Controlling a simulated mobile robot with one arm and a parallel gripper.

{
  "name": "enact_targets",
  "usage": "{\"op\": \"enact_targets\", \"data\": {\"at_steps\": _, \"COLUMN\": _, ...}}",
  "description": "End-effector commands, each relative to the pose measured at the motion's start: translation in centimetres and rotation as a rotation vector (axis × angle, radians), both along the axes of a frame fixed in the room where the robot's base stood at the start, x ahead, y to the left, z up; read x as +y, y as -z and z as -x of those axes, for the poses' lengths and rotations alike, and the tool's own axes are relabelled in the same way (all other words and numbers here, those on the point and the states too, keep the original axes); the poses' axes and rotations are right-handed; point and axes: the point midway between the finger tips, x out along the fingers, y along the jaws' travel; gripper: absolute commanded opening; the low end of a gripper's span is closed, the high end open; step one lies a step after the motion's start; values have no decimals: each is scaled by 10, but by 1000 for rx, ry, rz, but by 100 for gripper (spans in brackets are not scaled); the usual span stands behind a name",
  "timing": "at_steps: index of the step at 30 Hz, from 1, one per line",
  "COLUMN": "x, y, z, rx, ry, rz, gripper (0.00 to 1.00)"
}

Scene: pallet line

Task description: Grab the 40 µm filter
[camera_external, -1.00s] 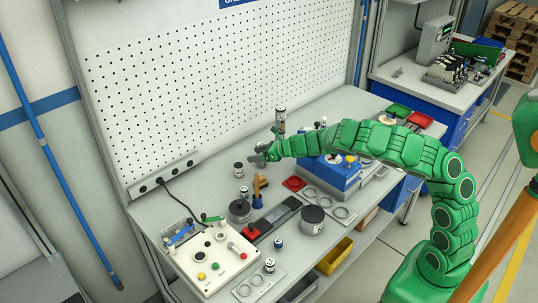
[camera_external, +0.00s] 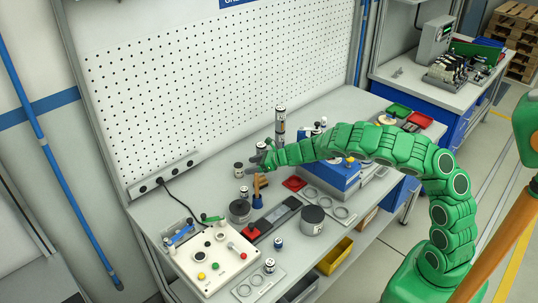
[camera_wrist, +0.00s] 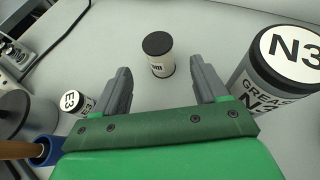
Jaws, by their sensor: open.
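A small canister with a black lid and a pale label (camera_wrist: 158,62) stands upright on the bench in the wrist view. Only the end of its lettering shows, which looks like "m", so I cannot read the number. It also appears in the external view (camera_external: 239,170), just left of my gripper (camera_external: 259,161). In the wrist view my gripper (camera_wrist: 159,80) is open and empty. The canister stands beyond the fingertips, roughly centred between them, with bench visible on both sides.
A large dark can marked N3 grease (camera_wrist: 279,68) stands close to the right finger. A small white vial marked E3 (camera_wrist: 76,103) is beside the left finger. A wooden handle with a blue collar (camera_wrist: 40,150) is at lower left. Bench behind the canister is clear.

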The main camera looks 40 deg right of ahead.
Motion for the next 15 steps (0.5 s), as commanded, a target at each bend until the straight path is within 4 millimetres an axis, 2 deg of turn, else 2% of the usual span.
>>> {"op": "enact_targets", "data": {"at_steps": 15, "x": 22, "y": 13, "z": -31, "rx": 0, "ry": 1, "rz": -2, "gripper": 72}}
